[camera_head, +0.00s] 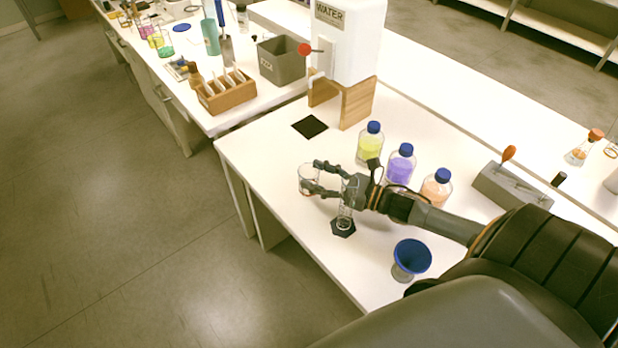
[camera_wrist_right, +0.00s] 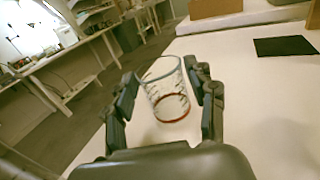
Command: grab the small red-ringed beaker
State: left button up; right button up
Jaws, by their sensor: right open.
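The small red-ringed beaker (camera_head: 308,182) is clear glass and stands upright near the left edge of the white bench. In the right wrist view the beaker (camera_wrist_right: 167,95) shows a red ring near its base and lies between the fingers. My right gripper (camera_head: 318,177) is open, with one finger on each side of the beaker; I cannot tell whether either touches the glass. The right wrist view also shows the open fingers (camera_wrist_right: 165,92). My left gripper is not in view.
A glass cylinder with a dark hexagonal base (camera_head: 343,228) stands close by the right gripper. Yellow (camera_head: 370,145), purple (camera_head: 400,168) and orange (camera_head: 436,188) bottles stand behind the arm. A blue funnel (camera_head: 411,257) is in front. A black pad (camera_head: 310,126) lies behind the beaker.

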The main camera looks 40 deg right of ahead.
aim_at(301, 170)
jog(key=shift+x, duration=3.15)
jog(key=shift+c, duration=0.4)
jog(key=c, duration=1)
jog(key=shift+c, duration=0.2)
